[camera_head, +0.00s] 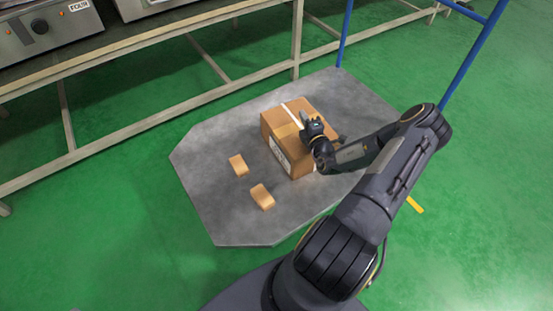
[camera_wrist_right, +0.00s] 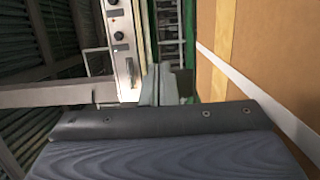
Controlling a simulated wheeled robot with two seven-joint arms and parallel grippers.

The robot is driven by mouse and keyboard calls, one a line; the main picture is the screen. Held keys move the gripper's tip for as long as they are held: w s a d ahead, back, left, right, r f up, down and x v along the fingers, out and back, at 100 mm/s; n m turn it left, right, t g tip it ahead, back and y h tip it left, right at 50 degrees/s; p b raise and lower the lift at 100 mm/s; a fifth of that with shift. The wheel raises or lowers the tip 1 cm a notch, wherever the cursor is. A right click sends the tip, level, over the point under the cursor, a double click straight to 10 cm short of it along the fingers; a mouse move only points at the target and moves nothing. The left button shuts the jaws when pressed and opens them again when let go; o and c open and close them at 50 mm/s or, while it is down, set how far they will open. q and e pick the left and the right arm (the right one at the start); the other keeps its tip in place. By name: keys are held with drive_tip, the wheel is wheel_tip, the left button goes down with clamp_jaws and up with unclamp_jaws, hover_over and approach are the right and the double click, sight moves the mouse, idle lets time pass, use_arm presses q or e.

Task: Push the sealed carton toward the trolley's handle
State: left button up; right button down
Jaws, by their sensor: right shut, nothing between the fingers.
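The sealed carton (camera_head: 283,150), brown with a pale tape strip and a white label, stands on the grey deck of the trolley (camera_head: 215,210). The trolley's blue handle (camera_head: 345,35) rises at the deck's far right end. My right gripper (camera_head: 304,118) is shut and empty. It overlaps the carton's top right part in the head view; I cannot tell whether it touches. In the right wrist view the gripper's fingers (camera_wrist_right: 165,85) show in the middle, with the carton (camera_wrist_right: 270,60) close on the right. My left gripper is not in view.
Two small brown boxes, one (camera_head: 238,165) and another (camera_head: 262,196), lie on the deck left of and in front of the carton. A long bench (camera_head: 150,55) with metal appliances (camera_head: 45,32) runs behind the trolley. Green floor is clear at the front left.

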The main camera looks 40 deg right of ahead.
drive_tip(key=w+a+f+b, duration=0.1)
drive_tip(key=a+b, duration=0.2)
drive_tip(key=a, duration=1)
drive_tip(key=f+b, duration=0.2)
drive_tip(key=f, duration=0.2)
drive_tip(key=f+b, duration=0.2)
drive_tip(key=f, duration=0.3)
drive_tip(key=f+b, duration=0.2)
drive_tip(key=f, duration=0.3)
drive_tip(key=shift+w+d+f+b, duration=0.2)
drive_tip(key=shift+d+f+b, duration=0.05)
drive_tip(key=shift+d+b, duration=0.05)
drive_tip(key=shift+d+r, duration=0.25)
drive_tip(key=shift+d, duration=0.3)
drive_tip(key=d, duration=0.3)
drive_tip(key=s+d, duration=0.1)
drive_tip(key=d, duration=0.6)
drive_tip(key=shift+s+p, duration=0.15)
drive_tip(key=shift+p, duration=0.2)
drive_tip(key=d, duration=0.4)
drive_tip(key=s+d+b, duration=0.1)
drive_tip(key=d, duration=0.3)
drive_tip(key=d+b, duration=0.1)
drive_tip(key=d, duration=0.3)
drive_tip(key=shift+s, duration=0.15)
drive_tip(key=shift+a, duration=0.1)
